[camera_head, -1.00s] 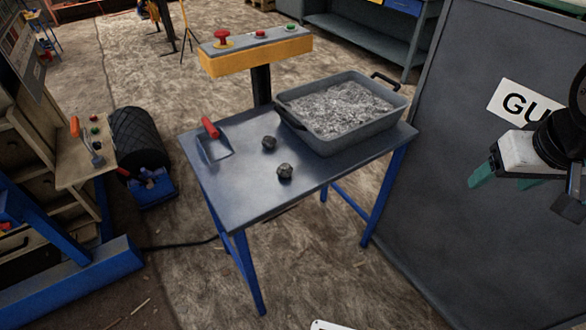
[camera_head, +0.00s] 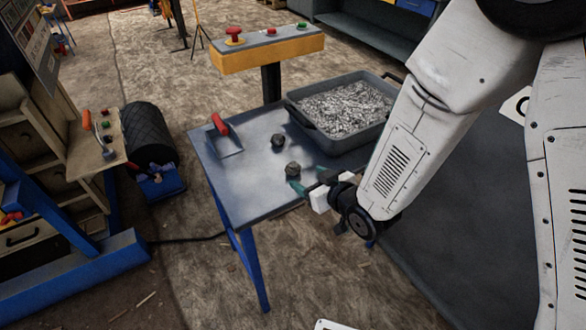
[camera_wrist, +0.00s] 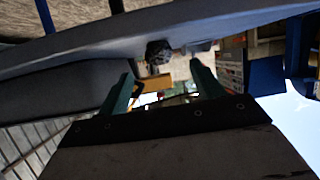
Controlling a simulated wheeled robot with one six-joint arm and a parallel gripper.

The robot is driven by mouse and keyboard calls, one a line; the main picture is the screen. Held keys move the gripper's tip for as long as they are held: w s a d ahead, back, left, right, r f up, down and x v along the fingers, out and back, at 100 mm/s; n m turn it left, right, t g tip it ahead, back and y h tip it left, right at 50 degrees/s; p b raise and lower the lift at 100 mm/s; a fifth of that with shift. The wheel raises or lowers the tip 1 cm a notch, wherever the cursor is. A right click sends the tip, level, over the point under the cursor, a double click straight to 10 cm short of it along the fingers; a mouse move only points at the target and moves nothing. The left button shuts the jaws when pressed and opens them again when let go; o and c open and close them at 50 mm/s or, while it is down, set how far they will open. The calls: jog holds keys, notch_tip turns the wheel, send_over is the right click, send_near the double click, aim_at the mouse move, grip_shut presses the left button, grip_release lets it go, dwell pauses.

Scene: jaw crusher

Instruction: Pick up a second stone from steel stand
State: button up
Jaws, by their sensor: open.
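The steel stand (camera_head: 235,185) is a dark grey table with blue legs. Two dark, rough stones lie on its top: a nearer stone (camera_head: 292,170) and a farther stone (camera_head: 278,141). My gripper (camera_head: 308,179), with green fingers, is at the stand's right front edge, just right of the nearer stone and apart from it. It is open and empty. In the wrist view the picture is turned over; a stone (camera_wrist: 158,52) shows ahead, between and beyond the spread fingers (camera_wrist: 163,88). My arm hides the right end of the stand.
A grey tray of gravel (camera_head: 295,112) stands at the back right of the stand. A red-handled tool (camera_head: 219,125) is at its left. A yellow button panel (camera_head: 266,52) rises behind. A dark panel (camera_head: 450,240) is to the right.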

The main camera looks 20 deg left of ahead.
aim_at(297, 170)
jog(key=x, duration=0.7)
jog(key=shift+w+a+f, duration=0.1)
jog(key=shift+w+a, duration=0.15)
jog(key=shift+w, duration=0.05)
jog(key=c, duration=1.1)
